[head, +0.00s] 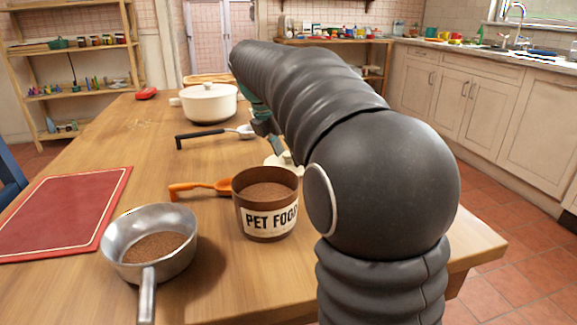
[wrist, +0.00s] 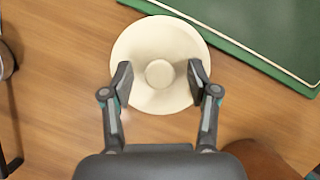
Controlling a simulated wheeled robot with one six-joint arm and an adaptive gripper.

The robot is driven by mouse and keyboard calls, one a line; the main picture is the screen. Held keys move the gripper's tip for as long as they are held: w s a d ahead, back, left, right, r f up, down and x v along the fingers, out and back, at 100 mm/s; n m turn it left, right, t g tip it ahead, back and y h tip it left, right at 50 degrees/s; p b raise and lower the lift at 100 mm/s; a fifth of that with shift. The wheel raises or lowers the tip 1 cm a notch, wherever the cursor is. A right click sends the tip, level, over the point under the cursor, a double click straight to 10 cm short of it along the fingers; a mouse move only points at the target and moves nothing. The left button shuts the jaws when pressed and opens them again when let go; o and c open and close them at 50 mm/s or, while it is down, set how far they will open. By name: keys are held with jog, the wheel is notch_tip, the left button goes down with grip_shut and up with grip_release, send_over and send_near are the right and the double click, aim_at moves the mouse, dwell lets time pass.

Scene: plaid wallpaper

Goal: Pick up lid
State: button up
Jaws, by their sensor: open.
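The lid (wrist: 140,48) is a round cream disc with a raised knob. It lies flat on the wooden table, its upper right edge on or over a green board's border in the wrist view. In the head view only a cream piece of it (head: 286,162) shows, mostly hidden behind my arm. My gripper (wrist: 160,76) is open above the lid, with one finger on each side of the knob and visible gaps between. The head view shows only part of my gripper (head: 270,136). I cannot tell how high the fingertips are.
A pet food tub (head: 267,205) stands close in front of the lid. An orange scoop (head: 205,187), steel saucepan (head: 150,245), black-handled ladle (head: 215,136) and white pot (head: 209,103) stand to the left. The green board (wrist: 255,30) is beside the lid. A red mat (head: 65,210) lies left.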

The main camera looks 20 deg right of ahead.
jog(key=c, duration=1.1)
jog(key=shift+o, duration=0.2)
